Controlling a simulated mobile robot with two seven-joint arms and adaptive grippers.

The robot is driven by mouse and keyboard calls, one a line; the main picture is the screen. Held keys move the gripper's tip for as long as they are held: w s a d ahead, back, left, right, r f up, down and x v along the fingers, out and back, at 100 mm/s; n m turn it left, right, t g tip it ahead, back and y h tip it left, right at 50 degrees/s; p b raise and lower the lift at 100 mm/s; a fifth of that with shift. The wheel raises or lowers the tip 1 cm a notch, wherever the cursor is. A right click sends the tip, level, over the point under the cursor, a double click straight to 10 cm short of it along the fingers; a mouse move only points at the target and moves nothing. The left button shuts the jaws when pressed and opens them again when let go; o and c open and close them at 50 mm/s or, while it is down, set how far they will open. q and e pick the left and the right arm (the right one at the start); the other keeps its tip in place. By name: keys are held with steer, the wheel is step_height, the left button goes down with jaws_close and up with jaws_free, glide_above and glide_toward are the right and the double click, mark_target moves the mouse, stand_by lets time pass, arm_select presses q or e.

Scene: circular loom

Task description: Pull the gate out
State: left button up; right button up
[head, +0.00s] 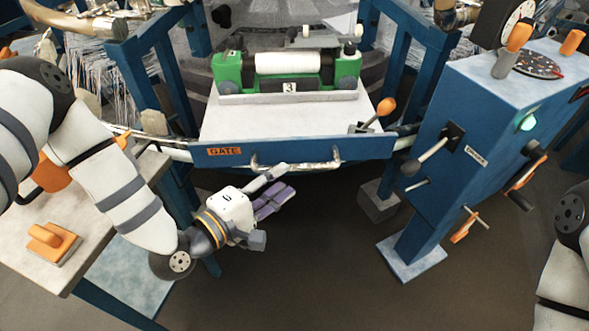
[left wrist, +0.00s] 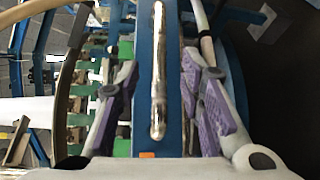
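The gate is a blue panel (head: 350,152) with an orange GATE label (head: 224,152) and a silver bar handle (head: 296,164) on its front. In the left wrist view the handle (left wrist: 158,75) stands lengthwise between the two purple finger pads, with room on both sides. My left gripper (head: 280,182) is open and empty, just below and in front of the handle's left part in the head view. One fingertip overlaps the handle there; I cannot tell whether it touches. My right gripper is out of view; only part of my right arm shows at the right edge.
Behind the gate a green shuttle (head: 232,74) with a white roll sits on a pale deck. An orange-knobbed lever (head: 386,107) stands at the deck's right. A blue control cabinet (head: 450,140) with levers is right. A table (head: 35,235) is left. Floor below the gate is clear.

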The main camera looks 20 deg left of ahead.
arm_select(q)
steer(key=f+v, duration=0.1)
steer(key=v, duration=0.5)
steer(key=shift+r, duration=0.55)
